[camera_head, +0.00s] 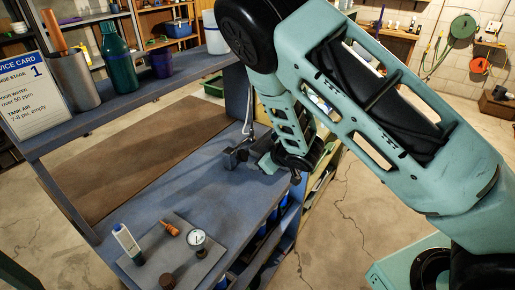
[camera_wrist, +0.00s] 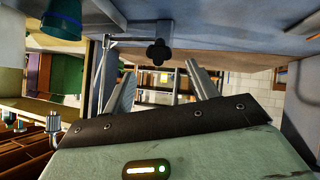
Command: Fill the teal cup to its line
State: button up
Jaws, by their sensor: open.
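A teal-blue, cup-like object (camera_wrist: 62,18) shows at the top left of the wrist view, cut off by the frame. I cannot tell its fill line or whether it holds water. My gripper (camera_wrist: 160,76) is open, with nothing visible between its fingers. The cup-like object is apart from the fingers, up and left in that view. A metal pipe with a black knob (camera_wrist: 158,52) shows just beyond the fingertips. In the head view my gripper is at the bench's far right part, partly hidden by my arm.
The blue bench (camera_head: 190,195) has bare space in its middle. A grey plate (camera_head: 175,262) at the front carries a gauge (camera_head: 196,238), a meter-like stick (camera_head: 127,243) and an orange fitting (camera_head: 169,229). A shelf holds a service card (camera_head: 32,96), a green bottle (camera_head: 118,65) and a dark cup (camera_head: 161,62).

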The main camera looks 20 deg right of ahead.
aim_at(244, 155)
jog(key=shift+n+y, duration=0.4)
jog(key=shift+n, duration=0.1)
jog(key=b+x, duration=0.2)
jog(key=x, duration=0.2)
jog(key=b+x, duration=0.1)
jog(key=x, duration=0.4)
jog(key=shift+w+d+b, duration=0.15)
jog(key=shift+w+b, duration=0.2)
jog(key=shift+b, duration=0.05)
jog(key=shift+r, duration=0.2)
jog(key=c, duration=0.6)
jog(key=shift+c, duration=0.2)
